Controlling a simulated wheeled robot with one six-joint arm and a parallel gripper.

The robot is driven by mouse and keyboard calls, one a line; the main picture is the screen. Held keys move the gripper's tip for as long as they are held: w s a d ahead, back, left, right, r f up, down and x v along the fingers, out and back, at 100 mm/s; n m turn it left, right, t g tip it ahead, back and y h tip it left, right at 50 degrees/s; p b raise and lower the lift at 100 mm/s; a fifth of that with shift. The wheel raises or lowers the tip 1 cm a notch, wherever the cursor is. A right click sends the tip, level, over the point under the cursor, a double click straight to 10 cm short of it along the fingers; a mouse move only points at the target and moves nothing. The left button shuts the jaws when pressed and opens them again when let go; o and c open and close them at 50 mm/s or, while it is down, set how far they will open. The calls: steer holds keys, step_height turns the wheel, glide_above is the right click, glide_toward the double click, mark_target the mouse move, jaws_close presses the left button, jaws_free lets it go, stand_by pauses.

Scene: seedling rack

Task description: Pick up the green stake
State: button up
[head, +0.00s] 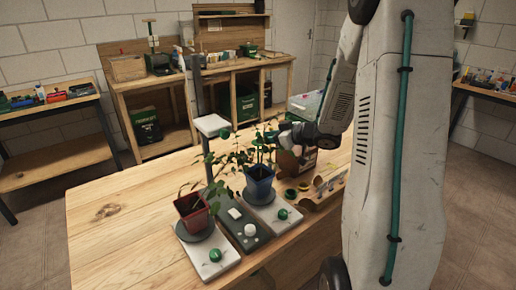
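A thin green upright, which looks like the green stake (258,152), stands among the leaves of the plant in the blue pot (259,184). It is thin and partly covered by leaves, so I cannot be sure of its ends. My gripper (283,140) is at the end of my arm, just right of and close to this plant's top. Leaves and the small picture size hide its fingertips. I cannot tell whether it touches the stake or holds anything. A second plant stands in a red pot (191,213) to the left.
A brown box (290,164) and a brown tray (326,190) lie right of the pots. The wooden table (120,225) is clear at left.

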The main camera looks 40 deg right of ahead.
steer(key=shift+x, duration=1.1)
jaws_close()
steer(key=shift+r, duration=0.1)
